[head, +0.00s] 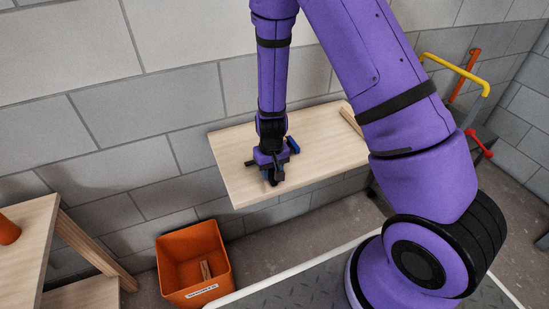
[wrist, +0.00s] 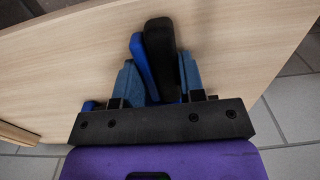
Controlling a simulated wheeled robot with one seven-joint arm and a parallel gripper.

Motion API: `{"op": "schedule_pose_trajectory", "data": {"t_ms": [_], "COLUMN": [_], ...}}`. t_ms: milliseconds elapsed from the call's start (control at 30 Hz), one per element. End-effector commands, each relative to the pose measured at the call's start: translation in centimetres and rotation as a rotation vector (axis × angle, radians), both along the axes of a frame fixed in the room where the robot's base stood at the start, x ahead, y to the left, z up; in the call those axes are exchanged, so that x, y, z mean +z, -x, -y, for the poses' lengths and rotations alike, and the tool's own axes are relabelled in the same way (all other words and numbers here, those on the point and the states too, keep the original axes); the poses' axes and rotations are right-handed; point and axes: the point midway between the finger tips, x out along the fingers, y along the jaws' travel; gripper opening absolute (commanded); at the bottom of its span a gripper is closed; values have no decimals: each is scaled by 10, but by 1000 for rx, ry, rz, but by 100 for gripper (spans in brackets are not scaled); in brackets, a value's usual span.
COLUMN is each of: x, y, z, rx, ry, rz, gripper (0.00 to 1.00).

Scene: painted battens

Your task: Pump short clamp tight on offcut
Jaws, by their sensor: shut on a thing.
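My gripper (head: 271,176) is low over the pale wooden bench top (head: 235,185), near its front edge. In the wrist view its two blue-grey fingers (wrist: 158,82) are shut on the clamp, whose black bar-like part (wrist: 160,48) and blue lever-like part (wrist: 140,58) stand side by side between them. A blue part of the clamp (head: 293,145) shows just right of the gripper in the head view. The clamp's jaws are hidden, so I cannot tell whether they touch wood. No offcut is clearly visible at the clamp.
A wooden batten (head: 349,119) lies on the bench's right side, partly behind my arm. An orange crate (head: 180,244) on the floor holds a short wood piece (head: 205,270). Another wooden table (head: 30,225) stands left. A block wall is close behind the bench.

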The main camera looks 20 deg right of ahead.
Motion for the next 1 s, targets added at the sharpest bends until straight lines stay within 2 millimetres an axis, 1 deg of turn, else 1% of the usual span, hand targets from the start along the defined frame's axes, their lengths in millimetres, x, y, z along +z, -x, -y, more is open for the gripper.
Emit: {"op": "schedule_pose_trajectory", "data": {"t_ms": [167, 200, 267, 300, 333, 700, 1000], "x": [0, 0, 0, 0, 0, 0, 0], "y": [0, 0, 0, 0, 0, 0, 0], "z": [0, 0, 0, 0, 1, 9, 9], "rx": [1, 1, 1, 1, 1, -1, 0], "ry": [0, 0, 0, 0, 0, 0, 0], "rz": [0, 0, 0, 0, 0, 0, 0], "gripper": [4, 46, 60, 69, 72, 72, 72]}}
